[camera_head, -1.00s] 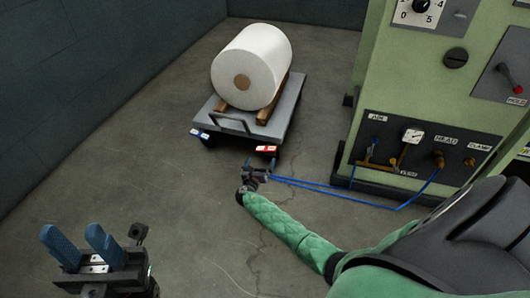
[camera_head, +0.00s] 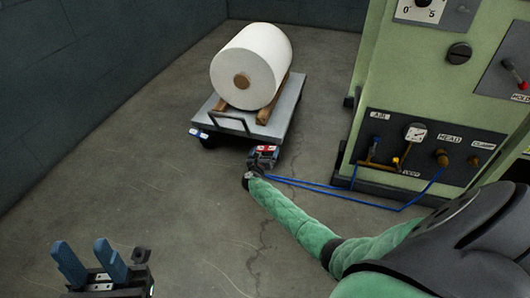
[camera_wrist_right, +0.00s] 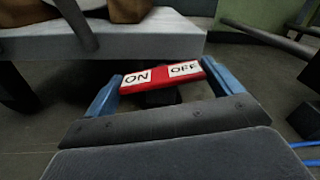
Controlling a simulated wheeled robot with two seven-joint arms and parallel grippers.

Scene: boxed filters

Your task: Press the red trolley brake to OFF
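The red brake pedal (camera_wrist_right: 158,77) shows in the right wrist view with white ON and OFF labels, ON at its left and OFF at its right. It also shows in the head view (camera_head: 267,149) at the trolley's front right corner. My right gripper (camera_wrist_right: 160,82) has its two blue fingers spread apart, one by each end of the pedal; I cannot tell whether they touch it. The grey trolley (camera_head: 222,122) carries a large white roll on wooden chocks. My left gripper (camera_head: 89,262) is open and empty at the lower left, far from the trolley.
A blue-and-white pedal (camera_head: 199,133) is at the trolley's front left corner. A green machine (camera_head: 420,85) with gauges and valves stands at the right. Blue hoses (camera_head: 340,193) lie on the floor beside my right arm. The floor at left is clear.

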